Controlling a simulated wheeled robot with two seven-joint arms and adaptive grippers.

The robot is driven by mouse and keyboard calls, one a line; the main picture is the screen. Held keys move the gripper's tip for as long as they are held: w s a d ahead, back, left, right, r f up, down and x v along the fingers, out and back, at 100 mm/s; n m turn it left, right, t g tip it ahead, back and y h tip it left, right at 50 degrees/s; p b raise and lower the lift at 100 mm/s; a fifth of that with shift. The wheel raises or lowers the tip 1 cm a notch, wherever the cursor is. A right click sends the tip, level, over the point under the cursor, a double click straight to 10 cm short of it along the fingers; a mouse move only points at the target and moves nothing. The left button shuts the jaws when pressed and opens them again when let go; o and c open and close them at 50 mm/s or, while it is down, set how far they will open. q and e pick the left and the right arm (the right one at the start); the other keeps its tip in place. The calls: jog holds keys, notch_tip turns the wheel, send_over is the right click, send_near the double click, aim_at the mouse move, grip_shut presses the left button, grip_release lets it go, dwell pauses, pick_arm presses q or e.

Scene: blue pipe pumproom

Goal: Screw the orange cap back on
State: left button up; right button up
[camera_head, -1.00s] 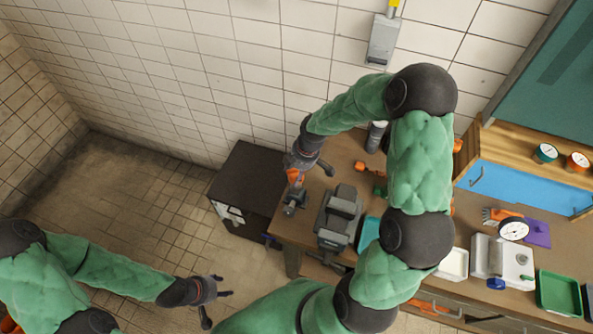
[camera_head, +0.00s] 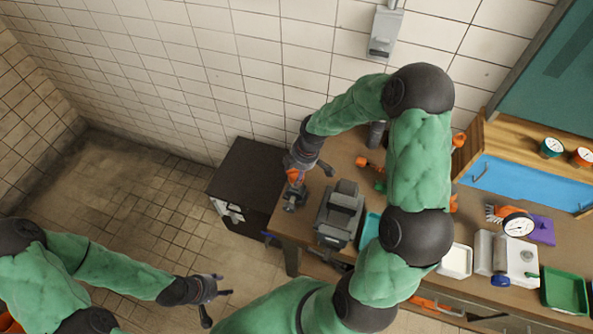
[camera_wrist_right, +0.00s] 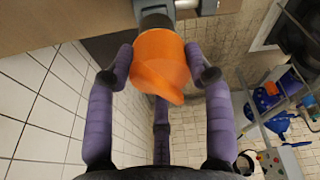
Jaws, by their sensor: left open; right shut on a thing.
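The orange cap (camera_head: 295,176) is at the left end of the workbench, at the top of a grey fitting (camera_head: 293,200). My right gripper (camera_head: 309,168) is shut on the cap. In the right wrist view the cap (camera_wrist_right: 158,62) sits between my purple fingers, with its far end against the dark grey end of the fitting (camera_wrist_right: 155,17). I cannot tell whether the threads are engaged. My left gripper (camera_head: 222,297) is open and empty, low over the floor, well away from the bench.
A grey vise-like block (camera_head: 340,215) stands just right of the fitting. A dark cabinet (camera_head: 248,175) stands left of the bench. A gauge (camera_head: 518,225), a white tray (camera_head: 457,262) and a green tray (camera_head: 563,290) lie further right.

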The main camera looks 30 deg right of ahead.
jog(key=shift+f, duration=0.1)
dwell(0.4)
jog(key=shift+b+x, duration=0.65)
jog(key=shift+x, duration=0.15)
jog(key=shift+d+f, duration=0.15)
jog(key=shift+s+f+b, duration=0.1)
jog(key=shift+b, duration=0.4)
dwell(0.6)
jog(key=shift+f, duration=0.3)
dwell(0.5)
